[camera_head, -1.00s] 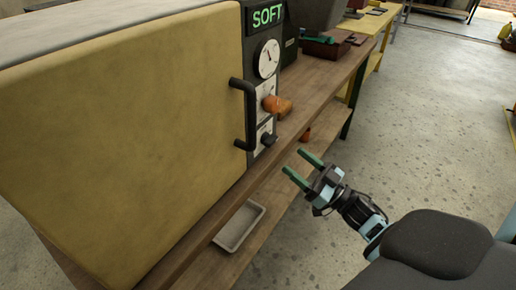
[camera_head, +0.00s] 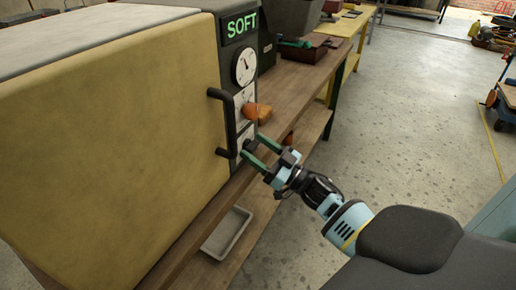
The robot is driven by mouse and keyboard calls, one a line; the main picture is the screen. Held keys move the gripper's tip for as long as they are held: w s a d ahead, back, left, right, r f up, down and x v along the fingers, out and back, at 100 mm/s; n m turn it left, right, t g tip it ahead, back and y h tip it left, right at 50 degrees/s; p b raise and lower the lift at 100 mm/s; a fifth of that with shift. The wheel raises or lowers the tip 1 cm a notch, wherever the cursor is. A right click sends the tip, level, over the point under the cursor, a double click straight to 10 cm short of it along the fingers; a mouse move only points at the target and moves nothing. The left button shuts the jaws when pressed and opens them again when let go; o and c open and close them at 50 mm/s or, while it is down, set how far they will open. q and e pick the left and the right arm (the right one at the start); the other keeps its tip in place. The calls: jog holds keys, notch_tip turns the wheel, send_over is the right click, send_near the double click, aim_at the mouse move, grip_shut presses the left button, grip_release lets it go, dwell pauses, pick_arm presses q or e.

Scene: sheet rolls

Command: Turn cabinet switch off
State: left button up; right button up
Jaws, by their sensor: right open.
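The cabinet (camera_head: 110,130) is a large yellowish box with a black handle (camera_head: 226,120) on its front. A narrow dark control panel (camera_head: 239,75) runs down its right side, with a green "SOFT" display (camera_head: 242,25), a round white gauge (camera_head: 244,67) and an orange knob (camera_head: 258,113). The small dark switch low on the panel is mostly hidden behind my right gripper's fingers. My right gripper (camera_head: 253,150) is open, its green fingertips at the lower panel, below the orange knob. I cannot tell whether they touch the switch. My left gripper is out of view.
The cabinet stands on a wooden bench (camera_head: 296,88) with a lower shelf holding a grey tray (camera_head: 228,234). A reddish-brown box (camera_head: 306,48) sits farther back. Open concrete floor (camera_head: 420,110) lies to the right.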

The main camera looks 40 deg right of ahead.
jog(key=shift+c, duration=0.3)
jog(key=c, duration=0.9)
jog(key=shift+n, duration=0.5)
jog(key=n+y, duration=0.1)
jog(key=n, duration=0.1)
jog(key=n+g+y+b, duration=0.1)
jog(key=n, duration=0.2)
jog(key=shift+g+y, duration=0.3)
jog(key=n+g+y, duration=0.1)
jog(key=n, duration=0.2)
jog(key=n+g+y, duration=0.1)
jog(key=n, duration=0.2)
jog(key=shift+w+d+g, duration=0.1)
jog(key=shift+g, duration=0.2)
jog(key=n+g, duration=0.1)
jog(key=n, duration=0.2)
jog(key=n+g, duration=0.1)
jog(key=n, duration=0.2)
jog(key=shift+r+n, duration=0.1)
jog(key=shift+n, duration=0.3)
jog(key=shift+n+g+h+p, duration=0.4)
jog(key=shift+n+g, duration=0.4)
jog(key=shift+n, duration=0.8)
